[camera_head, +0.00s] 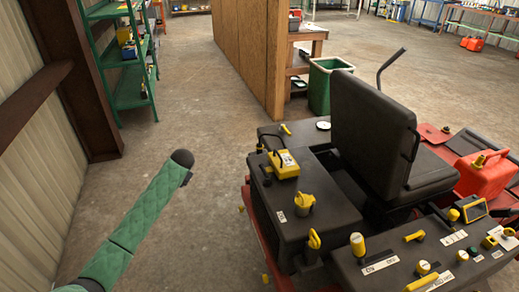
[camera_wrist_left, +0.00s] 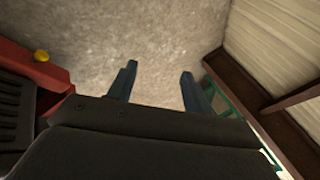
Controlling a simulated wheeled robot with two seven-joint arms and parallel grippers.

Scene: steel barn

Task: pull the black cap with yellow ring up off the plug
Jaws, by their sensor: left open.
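I cannot surely pick out a black cap with a yellow ring or its plug; several small yellow and black fittings sit on the black and red riding machine (camera_head: 330,215) in the head view. One is a yellow fitting (camera_head: 304,203) on its left black cover. My left arm in a green padded sleeve (camera_head: 140,220) reaches up from the lower left, apart from the machine. Its fingers are not clear there. In the left wrist view my left gripper (camera_wrist_left: 158,72) is open, with two dark fingers apart over bare floor and nothing between them. My right gripper is not in view.
A yellow box (camera_head: 284,164) lies on the left cover. The black seat (camera_head: 372,125) rises in the middle. A red fuel can (camera_head: 483,175) stands at right. A green shelf (camera_head: 125,60) stands at the back left. Concrete floor (camera_head: 215,125) is clear between arm and machine.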

